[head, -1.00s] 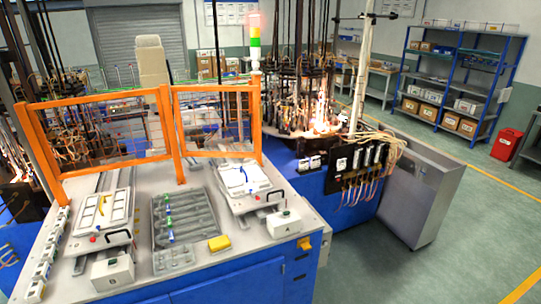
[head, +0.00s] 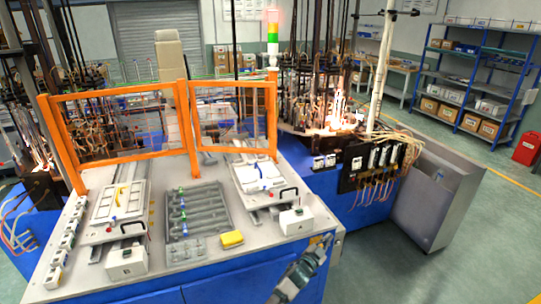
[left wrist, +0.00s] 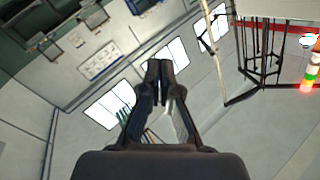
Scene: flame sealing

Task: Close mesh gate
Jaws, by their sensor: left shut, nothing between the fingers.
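The mesh gate is part of an orange-framed guard on the bench. A wide left panel (head: 115,91) and a narrower right panel (head: 232,83) meet at an orange post, at an angle to each other. I cannot tell which panel swings, or see a latch. My left gripper (head: 323,241) shows at the bottom of the head view, by the bench's front right corner, well apart from the orange frames. In the left wrist view its fingers (left wrist: 160,64) are together, with nothing between them, against wall and ceiling panels. My right gripper is not in view.
On the bench (head: 165,214) lie two white fixtures, a grey tray (head: 205,213), a yellow block (head: 232,239) and two white control boxes (head: 127,262) (head: 297,220). A glowing machine (head: 325,120) stands behind at right. A grey cabinet (head: 425,205) stands right, with open floor beyond.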

